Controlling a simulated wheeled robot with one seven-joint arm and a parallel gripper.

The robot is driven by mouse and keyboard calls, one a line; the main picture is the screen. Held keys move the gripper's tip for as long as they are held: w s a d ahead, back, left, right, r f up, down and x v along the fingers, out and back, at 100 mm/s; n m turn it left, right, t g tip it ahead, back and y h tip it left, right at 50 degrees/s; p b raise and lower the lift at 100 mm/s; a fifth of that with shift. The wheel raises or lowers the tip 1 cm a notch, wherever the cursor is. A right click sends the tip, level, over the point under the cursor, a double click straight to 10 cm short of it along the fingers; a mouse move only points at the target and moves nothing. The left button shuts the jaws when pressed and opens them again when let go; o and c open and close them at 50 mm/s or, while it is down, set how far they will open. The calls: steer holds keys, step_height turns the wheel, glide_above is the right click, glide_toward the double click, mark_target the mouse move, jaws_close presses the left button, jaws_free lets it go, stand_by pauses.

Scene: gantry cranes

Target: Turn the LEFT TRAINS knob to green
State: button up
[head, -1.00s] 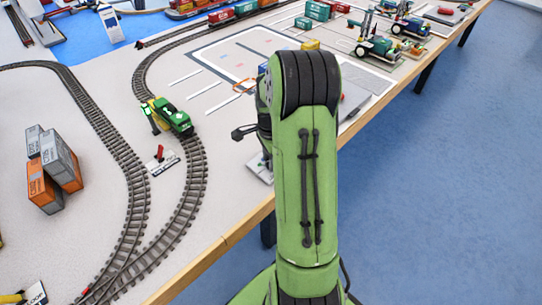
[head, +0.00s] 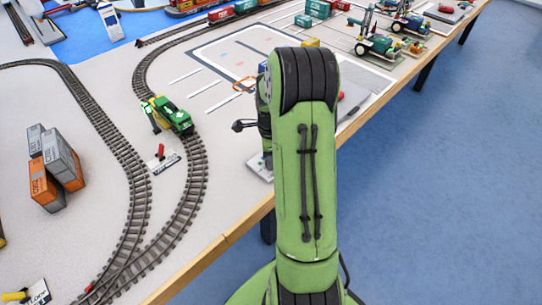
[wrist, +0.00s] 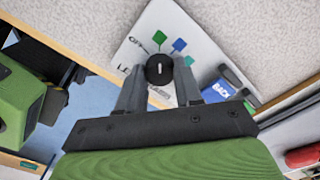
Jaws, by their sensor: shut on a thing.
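The black round knob (wrist: 159,62) shows in the wrist view on a tilted-looking white panel (wrist: 205,52). A short white mark on it runs nearly up and down in the picture. On the panel, a green marker (wrist: 158,37) lies above the knob, a blue marker (wrist: 180,45) to its upper right, and another small green marker (wrist: 188,61) to its right. My gripper (wrist: 160,80) is shut on the knob, one finger on each side. The panel's lettering is partly hidden by the fingers. In the head view my arm hides the gripper and knob.
In the head view, a green locomotive (head: 172,114) is on the curved track, beside a small red lever (head: 160,152). Stacked containers (head: 55,165) stand at the left. The table edge (head: 235,232) runs beneath my arm.

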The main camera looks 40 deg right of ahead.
steer(key=o, duration=1)
steer(key=shift+o, duration=0.2)
step_height(320, 180, up, 16)
steer(key=p, duration=0.5)
steer(key=shift+f, duration=0.1)
